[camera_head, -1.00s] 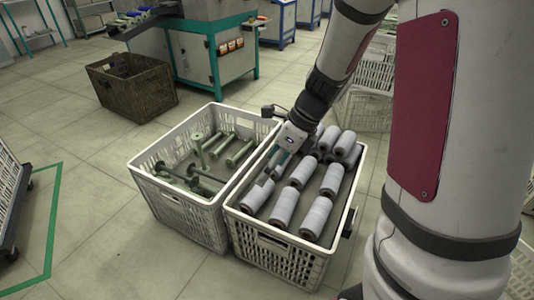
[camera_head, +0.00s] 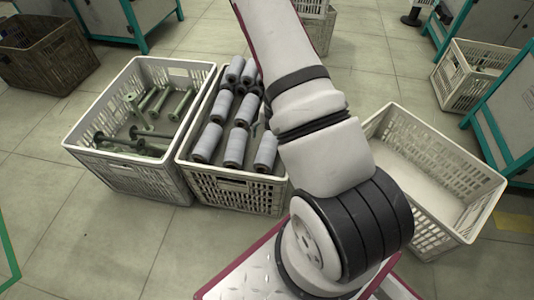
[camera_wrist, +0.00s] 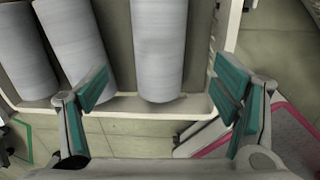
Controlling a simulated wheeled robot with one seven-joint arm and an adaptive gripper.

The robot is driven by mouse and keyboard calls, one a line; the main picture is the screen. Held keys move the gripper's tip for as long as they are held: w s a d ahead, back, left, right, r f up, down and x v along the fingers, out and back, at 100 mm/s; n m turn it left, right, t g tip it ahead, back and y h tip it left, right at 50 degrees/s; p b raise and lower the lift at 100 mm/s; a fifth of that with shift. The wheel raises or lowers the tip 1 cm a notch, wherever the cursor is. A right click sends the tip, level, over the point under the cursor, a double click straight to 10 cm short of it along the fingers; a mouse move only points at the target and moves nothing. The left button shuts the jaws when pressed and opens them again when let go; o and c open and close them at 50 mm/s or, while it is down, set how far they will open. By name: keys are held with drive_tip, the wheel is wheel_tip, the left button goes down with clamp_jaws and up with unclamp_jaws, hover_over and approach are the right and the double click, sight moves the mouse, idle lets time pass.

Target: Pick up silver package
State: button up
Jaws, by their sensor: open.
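The silver packages are grey-white wound bobbins. Several lie in rows in the middle white crate, among them one package (camera_head: 235,146) in the near row, seen in the head view. In the wrist view one package (camera_wrist: 158,48) lies near the crate wall, between and beyond the fingertips. My gripper (camera_wrist: 160,92) is open and empty, its two teal-padded fingers spread wide on either side of that package's near end. In the head view my arm covers the right side of this crate and my gripper is hidden.
A white crate (camera_head: 72,146) with green empty bobbins stands on the left, touching the package crate (camera_head: 239,195). An empty-looking white crate (camera_head: 478,222) stands on the right. A brown basket (camera_head: 50,78) is at the far left. Floor in front of the crates is clear.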

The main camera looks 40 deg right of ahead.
sight(268, 148)
drive_tip(key=f+b, duration=0.1)
drive_tip(key=f, duration=0.3)
drive_tip(key=shift+w+a+f+b, duration=0.1)
drive_tip(key=shift+w+f+b, duration=0.1)
drive_tip(key=shift+b, duration=0.15)
drive_tip(key=shift+w+f+b, duration=0.2)
drive_tip(key=shift+f+b, duration=0.65)
drive_tip(key=shift+f, duration=0.45)
drive_tip(key=shift+w+f+b, duration=0.2)
drive_tip(key=shift+f+b, duration=0.6)
drive_tip(key=shift+f, duration=0.5)
drive_tip(key=c, duration=1.5)
